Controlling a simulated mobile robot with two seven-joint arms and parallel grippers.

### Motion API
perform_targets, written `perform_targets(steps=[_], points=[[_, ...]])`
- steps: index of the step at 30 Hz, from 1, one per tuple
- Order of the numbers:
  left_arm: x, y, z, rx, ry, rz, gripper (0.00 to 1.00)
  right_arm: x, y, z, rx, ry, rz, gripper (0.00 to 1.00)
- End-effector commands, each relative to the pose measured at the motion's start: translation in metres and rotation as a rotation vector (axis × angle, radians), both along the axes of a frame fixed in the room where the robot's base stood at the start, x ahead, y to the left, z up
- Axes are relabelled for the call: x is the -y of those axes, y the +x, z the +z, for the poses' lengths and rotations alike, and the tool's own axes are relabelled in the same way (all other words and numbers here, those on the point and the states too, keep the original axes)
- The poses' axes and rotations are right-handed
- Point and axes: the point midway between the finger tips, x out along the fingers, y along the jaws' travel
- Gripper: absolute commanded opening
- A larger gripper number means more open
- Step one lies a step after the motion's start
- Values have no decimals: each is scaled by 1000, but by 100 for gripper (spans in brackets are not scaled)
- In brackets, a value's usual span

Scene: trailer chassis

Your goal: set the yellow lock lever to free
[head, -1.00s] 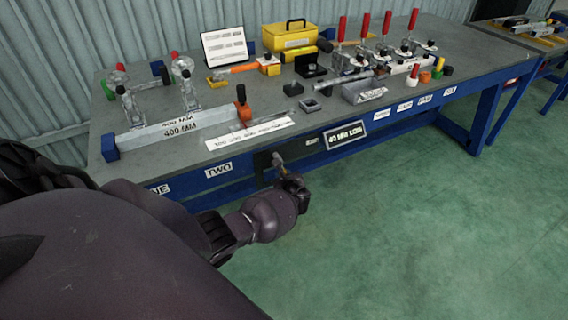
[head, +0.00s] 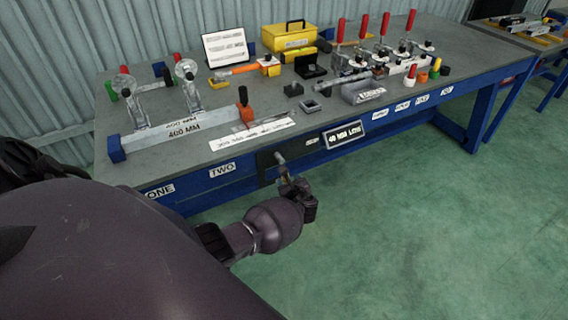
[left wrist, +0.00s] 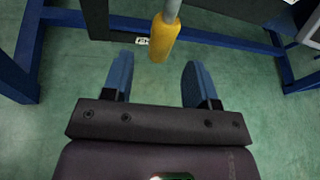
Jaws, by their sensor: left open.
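The yellow lock lever (left wrist: 164,38) hangs on a grey rod at the top middle of the left wrist view, its rounded end pointing toward me. In the head view the lever (head: 282,165) is small, at a dark plate on the bench's front edge. My left gripper (left wrist: 159,82) is open, with blue fingers on either side of the lever's line. The lever's end appears near the level of the fingertips, with gaps at both sides and no visible contact. In the head view my left gripper (head: 291,184) is just below the lever and partly hides it. My right gripper is not in view.
The blue-framed workbench (head: 200,192) carries clamps, a long bar (head: 180,128) and a yellow toolbox (head: 289,36). A small label (left wrist: 142,41), only partly legible, sits left of the lever. Green floor in front of the bench is clear.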

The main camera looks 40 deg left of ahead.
Motion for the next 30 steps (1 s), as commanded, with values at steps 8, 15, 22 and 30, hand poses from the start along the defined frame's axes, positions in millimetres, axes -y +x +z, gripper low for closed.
perform_targets(steps=[8,15,22,30], points=[[33,-23,16,0,-1,-1,53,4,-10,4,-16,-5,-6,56],[40,-29,18,-1,1,1,53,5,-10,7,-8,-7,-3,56],[41,-29,18,-2,0,0,53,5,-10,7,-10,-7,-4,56],[41,-29,18,-1,-1,1,53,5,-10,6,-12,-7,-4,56]])
